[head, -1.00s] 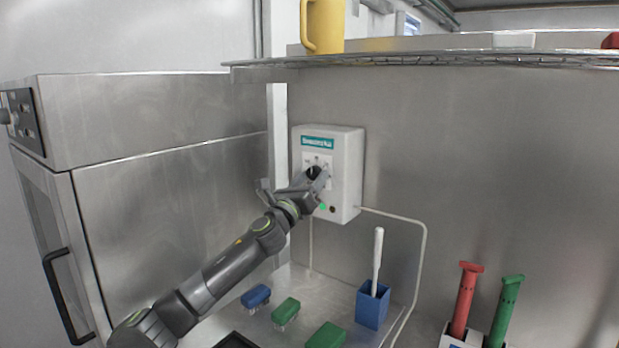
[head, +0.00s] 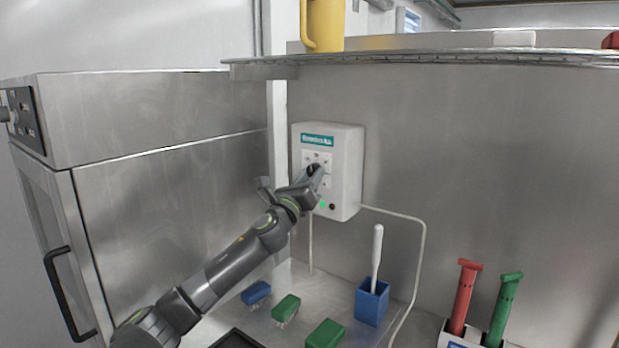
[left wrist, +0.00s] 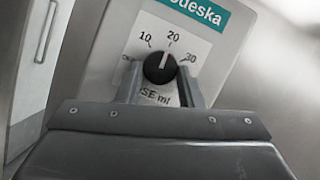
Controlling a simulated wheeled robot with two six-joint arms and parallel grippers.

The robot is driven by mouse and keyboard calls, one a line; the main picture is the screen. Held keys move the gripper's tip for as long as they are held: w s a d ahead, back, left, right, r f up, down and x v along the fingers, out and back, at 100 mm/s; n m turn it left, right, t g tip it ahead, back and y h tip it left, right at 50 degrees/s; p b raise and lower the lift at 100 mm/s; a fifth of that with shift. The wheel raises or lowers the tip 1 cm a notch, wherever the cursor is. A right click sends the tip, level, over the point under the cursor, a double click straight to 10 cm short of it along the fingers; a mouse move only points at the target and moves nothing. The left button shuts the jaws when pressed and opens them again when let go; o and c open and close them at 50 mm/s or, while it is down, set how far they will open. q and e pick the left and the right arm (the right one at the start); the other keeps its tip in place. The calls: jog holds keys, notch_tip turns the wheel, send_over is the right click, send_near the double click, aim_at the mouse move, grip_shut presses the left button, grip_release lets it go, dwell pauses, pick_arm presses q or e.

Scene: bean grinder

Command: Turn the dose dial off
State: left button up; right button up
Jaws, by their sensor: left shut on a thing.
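The dose dial (left wrist: 158,68) is a round black knob on the white wall box (head: 344,175) with a teal label. In the left wrist view, its white pointer line points upward, close to the 20 mark. Marks 10, 20 and 30 stand around it, and a small mark at its left is too blurred to read. My left gripper (head: 315,170) is at the box front, shut on the dial, with one finger on each side of it. In the head view, the gripper mostly hides the dial. My right gripper is not in view.
A green light (head: 322,204) shows low on the box. A wire shelf (head: 430,58) with a yellow mug (head: 325,25) is above. Below are brushes (head: 286,308), a blue holder (head: 371,303) with a white-handled tool, and red and green handles (head: 464,298) at right.

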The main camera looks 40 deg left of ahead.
pick_arm(q)
jog(key=n+p, duration=0.1)
jog(key=n+g+y+p, duration=0.1)
jog(key=n, duration=0.1)
jog(key=n+y+p, duration=0.1)
jog(key=n, duration=0.1)
jog(key=shift+d+r+g, duration=0.2)
jog(key=shift+r+g, duration=0.1)
jog(key=n+g+p, duration=0.1)
jog(key=n+p, duration=0.3)
jog(key=r+n+g+p, duration=0.1)
jog(key=n+g+p, duration=0.1)
jog(key=n+p, duration=0.2)
jog(key=n+g+y+p, duration=0.1)
jog(key=n+p, duration=0.3)
jog(key=n, duration=0.1)
jog(key=shift+d+r+g, duration=0.15)
jog(key=shift+d+g, duration=0.05)
jog(key=shift+g, duration=0.2)
jog(key=shift+n+g+h+p, duration=0.55)
jog(key=shift+n+p, duration=1.05)
jog(key=shift+p, duration=0.35)
jog(key=o, duration=1)
jog(key=shift+a, duration=0.1)
jog(key=shift+c, duration=0.2)
jog(key=shift+s, duration=0.1)
